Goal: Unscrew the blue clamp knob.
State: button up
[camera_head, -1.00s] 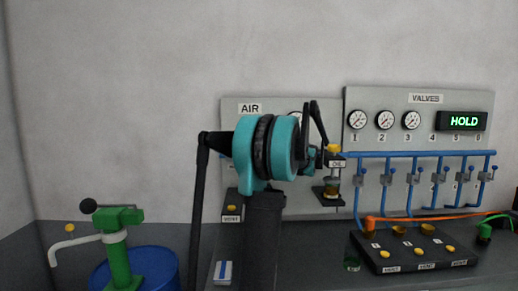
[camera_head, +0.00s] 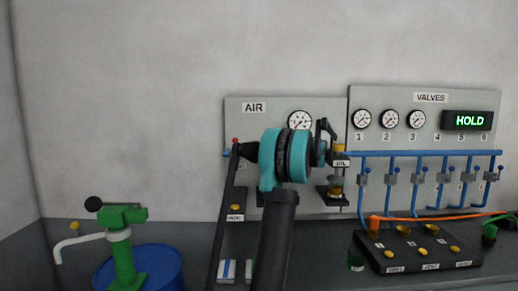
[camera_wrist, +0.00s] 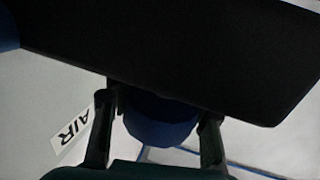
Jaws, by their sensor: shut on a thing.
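A dark blue rounded knob (camera_wrist: 160,130) shows in the wrist view, partly covered by a large black shape above it. My gripper (camera_wrist: 158,108) has one finger on each side of the knob and is shut on it. In the head view my teal and black arm stands in front of the AIR panel (camera_head: 256,125). The black gripper fingers point toward the panel beside the OIL unit (camera_head: 337,188). The knob itself is hidden there behind my arm.
The VALVES panel (camera_head: 465,98) with gauges, blue pipes and a HOLD display (camera_head: 468,121) is at right. A black vent block (camera_head: 378,262) with an orange hose (camera_head: 440,218) sits below. A green pump (camera_head: 122,255) on a blue drum (camera_head: 165,268) stands at left.

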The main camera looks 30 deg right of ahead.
jog(key=o, duration=1.4)
notch_tip(320, 180, up, 10)
jog(key=shift+o, duration=0.2)
